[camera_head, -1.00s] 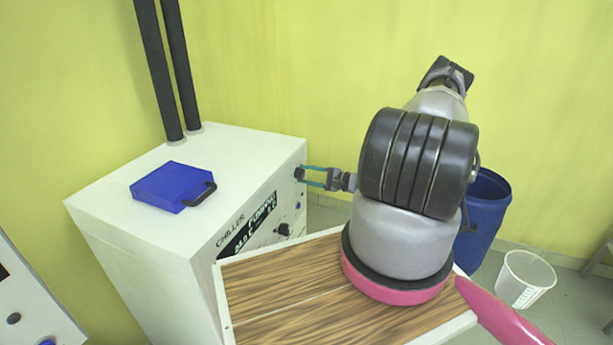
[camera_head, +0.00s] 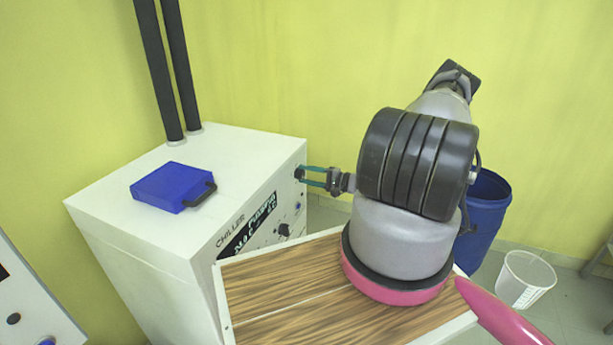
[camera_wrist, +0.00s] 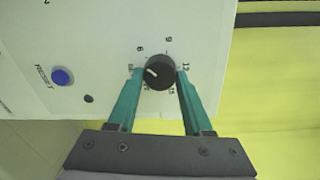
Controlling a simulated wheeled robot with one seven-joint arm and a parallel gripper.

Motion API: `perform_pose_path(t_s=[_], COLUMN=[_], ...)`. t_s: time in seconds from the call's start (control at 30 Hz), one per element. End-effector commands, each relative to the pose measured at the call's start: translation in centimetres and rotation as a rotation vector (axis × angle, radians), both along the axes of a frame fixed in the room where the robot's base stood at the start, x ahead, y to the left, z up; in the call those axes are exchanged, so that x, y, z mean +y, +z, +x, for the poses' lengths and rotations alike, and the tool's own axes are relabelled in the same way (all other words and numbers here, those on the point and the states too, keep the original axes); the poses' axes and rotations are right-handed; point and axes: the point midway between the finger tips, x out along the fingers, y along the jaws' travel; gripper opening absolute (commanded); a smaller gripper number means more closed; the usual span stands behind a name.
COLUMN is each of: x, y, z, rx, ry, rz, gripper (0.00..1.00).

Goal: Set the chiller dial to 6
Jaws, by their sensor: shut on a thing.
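The chiller (camera_head: 130,225) is a white box with a front panel facing right in the head view. Its dial is a round black knob (camera_wrist: 160,73) with a white pointer line, near the panel's upper right corner. Printed numbers ring the knob; in the wrist view the pointer slants toward the upper left, and I cannot tell the exact value. My gripper (camera_wrist: 158,76) has teal fingers shut on the knob, one on each side. In the head view my gripper (camera_head: 303,174) reaches the panel from the right.
A blue RESET button (camera_wrist: 62,77) and a small black hole (camera_wrist: 88,99) are beside the dial. A blue case (camera_head: 172,187) lies on the chiller. A wood-topped surface (camera_head: 285,305) is below my arm. A blue bin (camera_head: 485,215) and white basket (camera_head: 525,279) stand at right.

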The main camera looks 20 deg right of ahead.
Motion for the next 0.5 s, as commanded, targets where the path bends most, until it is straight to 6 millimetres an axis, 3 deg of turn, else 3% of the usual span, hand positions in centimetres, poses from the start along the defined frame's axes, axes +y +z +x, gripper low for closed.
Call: perform_pose_path(t_s=[0.13, 0.17, 0.2, 0.5], x=[-0.12, -0.12, -0.12, -0.06], y=[-0.24, -0.24, -0.22, -0.08], z=[-0.15, -0.15, -0.14, -0.06], rx=[0.004, 0.004, 0.003, 0.001], ry=[0.000, 0.000, 0.000, 0.000], rz=[-0.005, -0.005, -0.004, -0.001], gripper=[0.00, 0.62, 0.77, 0.80])
